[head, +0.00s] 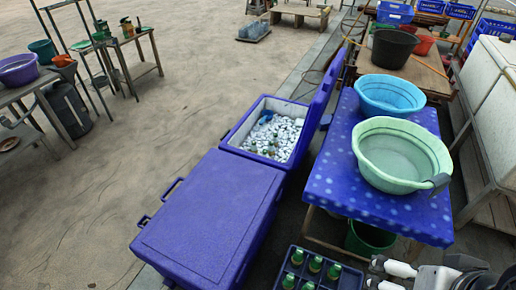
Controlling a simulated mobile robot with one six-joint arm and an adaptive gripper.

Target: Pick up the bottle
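Several green bottles (315,264) stand upright in a dark blue divided crate (350,280) at the bottom edge. More bottle tops (272,150) show among the ice in an open blue cooler (234,139) in the middle. Which bottle is meant, I cannot tell. Part of my arm shows at the bottom right. Its end, which looks like my gripper (375,273), is just right of the crate and apart from the bottles. It is cut off by the lower edge, and its fingers are too unclear to judge.
A closed blue cooler (205,225) stands left of the crate. A blue table (330,195) above the crate holds a green basin (398,158) and a blue basin (390,95). A green bucket (370,238) is under its edge. The floor at left is mostly free.

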